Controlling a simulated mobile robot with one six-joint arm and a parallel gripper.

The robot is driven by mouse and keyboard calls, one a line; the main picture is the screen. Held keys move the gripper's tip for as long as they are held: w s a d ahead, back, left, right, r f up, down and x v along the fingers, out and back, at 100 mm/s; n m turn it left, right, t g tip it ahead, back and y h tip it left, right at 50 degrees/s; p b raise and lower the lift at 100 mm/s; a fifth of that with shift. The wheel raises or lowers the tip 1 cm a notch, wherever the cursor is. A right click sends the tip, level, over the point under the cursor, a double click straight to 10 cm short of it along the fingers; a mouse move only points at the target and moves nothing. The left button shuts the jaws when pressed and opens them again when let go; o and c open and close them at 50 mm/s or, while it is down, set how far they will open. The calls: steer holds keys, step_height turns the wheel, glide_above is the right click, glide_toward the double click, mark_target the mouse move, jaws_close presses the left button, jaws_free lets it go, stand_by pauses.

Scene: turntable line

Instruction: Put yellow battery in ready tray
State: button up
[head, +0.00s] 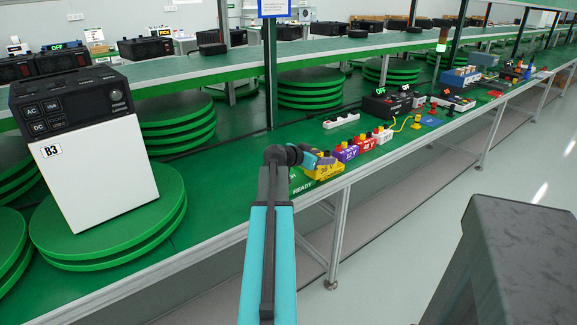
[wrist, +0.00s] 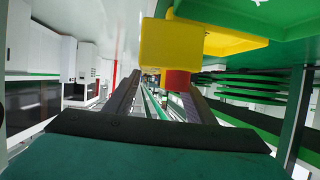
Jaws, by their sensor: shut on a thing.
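The yellow battery (head: 325,171) is at the front edge of the green bench, left of the purple battery. My gripper (head: 322,160) is at its top. In the wrist view the yellow battery (wrist: 180,42) and a red terminal (wrist: 177,80) show between the two fingers of my gripper (wrist: 162,88), which is shut on it. A green patch marked READY (head: 302,188) lies just in front and left of the battery; my arm hides part of it. I cannot tell whether the battery touches the surface below.
A purple 12V battery (head: 347,152), a red battery (head: 367,143) and a white one (head: 385,136) stand to the right. A white power strip (head: 341,120) lies behind. A power station B3 (head: 95,170) stands on a green turntable (head: 165,218) at left. The bench between is clear.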

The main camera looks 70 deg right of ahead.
steer(key=w+a+f+p, duration=0.1)
steer(key=w+a, duration=0.1)
steer(key=w, duration=1)
steer(key=shift+w, duration=0.2)
steer(key=shift+a+f, duration=0.1)
steer(key=shift+f+p, duration=0.35)
steer(key=shift+f, duration=1.35)
steer(key=o, duration=1.8)
steer(key=shift+a, duration=0.15)
steer(key=b+v, duration=0.1)
steer(key=v, duration=1)
steer(key=shift+w+a+r, duration=0.15)
steer(key=shift+a+r, duration=0.05)
steer(key=shift+a, duration=0.1)
